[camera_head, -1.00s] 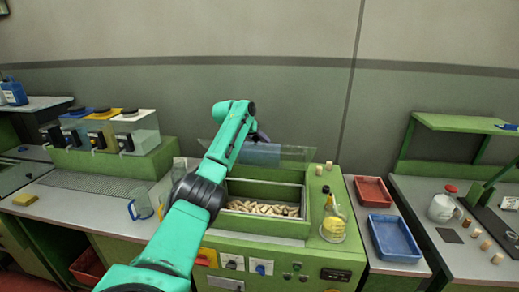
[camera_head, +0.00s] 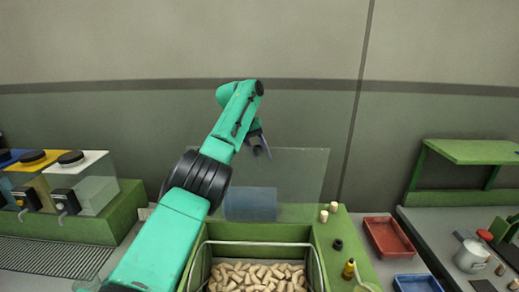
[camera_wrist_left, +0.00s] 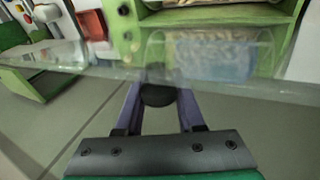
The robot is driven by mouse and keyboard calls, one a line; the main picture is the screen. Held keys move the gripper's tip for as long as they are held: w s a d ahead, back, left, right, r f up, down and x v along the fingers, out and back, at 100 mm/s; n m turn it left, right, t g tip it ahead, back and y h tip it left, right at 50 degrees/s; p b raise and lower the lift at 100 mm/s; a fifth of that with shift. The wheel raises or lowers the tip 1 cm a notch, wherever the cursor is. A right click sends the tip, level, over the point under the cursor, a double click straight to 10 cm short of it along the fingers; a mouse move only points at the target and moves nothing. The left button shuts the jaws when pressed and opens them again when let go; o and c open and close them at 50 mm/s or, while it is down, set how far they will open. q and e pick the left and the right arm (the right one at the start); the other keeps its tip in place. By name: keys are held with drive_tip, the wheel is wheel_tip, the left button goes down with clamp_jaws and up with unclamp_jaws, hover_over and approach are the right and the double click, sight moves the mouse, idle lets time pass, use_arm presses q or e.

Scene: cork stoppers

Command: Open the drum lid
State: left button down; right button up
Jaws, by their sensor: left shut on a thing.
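The drum (camera_head: 316,262) is a green box with an open top, and a heap of cork stoppers (camera_head: 257,277) shows inside it. Its clear lid (camera_head: 300,178) stands raised at the back of the opening, with a bluish patch (camera_head: 250,204) low on it. My left gripper (camera_head: 262,146) is at the lid's upper edge. In the left wrist view its fingers (camera_wrist_left: 157,106) are shut on the dark round lid knob (camera_wrist_left: 157,93). The clear lid panel (camera_wrist_left: 80,75) crosses that view beyond the fingers. My right gripper is not in view.
A red tray (camera_head: 388,237) and a blue tray (camera_head: 417,283) lie to the right. Clear-fronted bins (camera_head: 75,185) stand at the left. The wall is behind the lid.

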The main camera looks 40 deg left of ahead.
use_arm(q)
drive_tip(key=shift+w+a+f, duration=0.15)
drive_tip(key=shift+a+f, duration=0.05)
idle(0.4)
drive_tip(key=c, duration=0.6)
unclamp_jaws()
drive_tip(key=shift+o, duration=0.4)
drive_tip(key=shift+w+a, duration=0.1)
drive_tip(key=shift+w, duration=0.15)
